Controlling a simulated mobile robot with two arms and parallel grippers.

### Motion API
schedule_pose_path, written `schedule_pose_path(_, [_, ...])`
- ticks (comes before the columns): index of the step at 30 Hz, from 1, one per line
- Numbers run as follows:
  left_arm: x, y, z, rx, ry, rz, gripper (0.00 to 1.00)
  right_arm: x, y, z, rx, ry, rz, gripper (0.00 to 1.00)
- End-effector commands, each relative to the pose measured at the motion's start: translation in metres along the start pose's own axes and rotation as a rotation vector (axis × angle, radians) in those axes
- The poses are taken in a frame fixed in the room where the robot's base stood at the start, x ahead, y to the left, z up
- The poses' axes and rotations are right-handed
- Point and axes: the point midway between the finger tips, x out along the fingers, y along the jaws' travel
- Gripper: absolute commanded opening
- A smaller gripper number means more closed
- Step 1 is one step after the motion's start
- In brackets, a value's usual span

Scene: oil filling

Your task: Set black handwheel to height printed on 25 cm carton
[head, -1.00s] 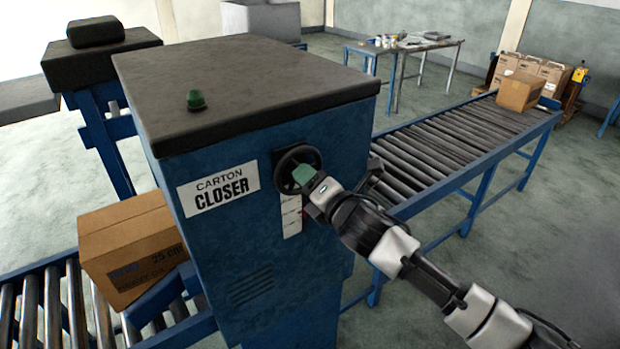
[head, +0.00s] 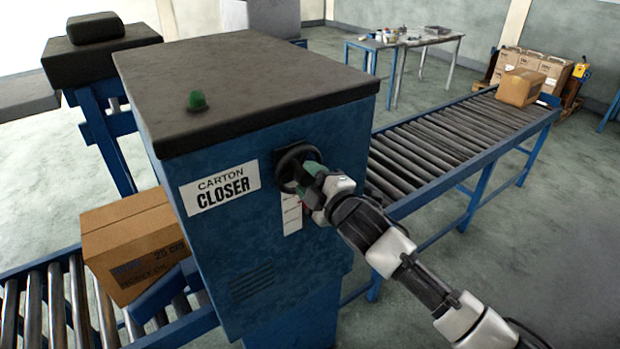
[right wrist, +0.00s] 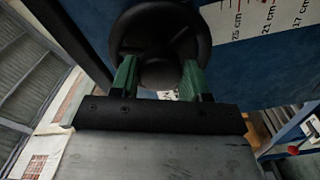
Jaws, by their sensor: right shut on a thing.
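The black handwheel (head: 298,160) is on the side of the blue carton closer (head: 230,240), right of its label. My right gripper (head: 312,178) is at the wheel; in the right wrist view its green fingers (right wrist: 158,78) are shut on the wheel's hub, inside the dark rim (right wrist: 160,20). A white height scale (right wrist: 262,18) beside the wheel shows 25 cm, 21 cm and 17 cm. A small red mark shows at its top edge, cut off by the frame. The carton (head: 135,245) printed 25 cm sits left of the closer. My left gripper is not in view.
A roller conveyor (head: 450,140) runs away to the right with another carton (head: 521,88) at its far end. Rollers (head: 40,310) also lie at the lower left. Tables with small items stand at the back. Floor at the right is clear.

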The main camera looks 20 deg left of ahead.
Motion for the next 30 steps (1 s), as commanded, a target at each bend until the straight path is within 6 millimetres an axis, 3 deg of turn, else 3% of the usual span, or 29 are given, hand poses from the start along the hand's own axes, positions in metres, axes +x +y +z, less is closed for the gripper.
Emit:
schedule_pose_path(18, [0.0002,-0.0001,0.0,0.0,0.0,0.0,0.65,0.0,-0.0004,0.0006,0.584,-0.001,0.001,0.22])
schedule_pose_path(30, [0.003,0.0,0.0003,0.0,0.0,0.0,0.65,-0.0002,-0.0012,0.0006,0.854,-0.001,0.0,0.22])
